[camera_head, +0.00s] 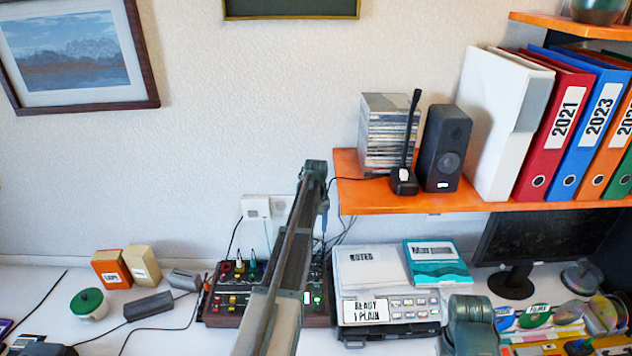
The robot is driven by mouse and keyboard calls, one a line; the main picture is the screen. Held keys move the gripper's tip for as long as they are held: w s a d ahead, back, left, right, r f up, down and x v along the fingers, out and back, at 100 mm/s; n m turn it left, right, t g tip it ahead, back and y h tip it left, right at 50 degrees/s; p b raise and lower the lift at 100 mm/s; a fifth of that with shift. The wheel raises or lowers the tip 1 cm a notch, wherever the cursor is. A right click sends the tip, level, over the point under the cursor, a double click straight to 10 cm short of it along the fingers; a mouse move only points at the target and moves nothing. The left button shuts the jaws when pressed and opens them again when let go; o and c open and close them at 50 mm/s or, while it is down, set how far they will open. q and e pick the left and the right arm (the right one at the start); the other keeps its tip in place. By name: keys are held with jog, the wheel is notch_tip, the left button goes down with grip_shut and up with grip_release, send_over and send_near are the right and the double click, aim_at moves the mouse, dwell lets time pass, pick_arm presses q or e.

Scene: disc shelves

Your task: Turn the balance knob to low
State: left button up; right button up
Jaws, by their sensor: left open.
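A dark control panel with wooden edges (224,318) lies on the white desk left of centre. It carries several small coloured knobs and switches and a lit green display (307,298). Its lettering is too small to read, so I cannot tell which knob is the balance knob. My left arm crosses in front of the panel and hides its middle. My left gripper (323,238) points down behind the arm, over the panel's far right part; it is small and partly hidden. It is open, and I see nothing in it. My right gripper is out of view.
Right of the panel stands a grey device (388,332) with a notebook (370,268) and a teal box (437,262). An orange shelf (400,206) overhangs it, holding a speaker (445,148) and binders. Left are small boxes (110,268), a green-lidded pot (89,304) and cables.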

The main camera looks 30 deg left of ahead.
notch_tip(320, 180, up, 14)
jog(key=p, duration=1.2)
jog(key=shift+p, duration=0.4)
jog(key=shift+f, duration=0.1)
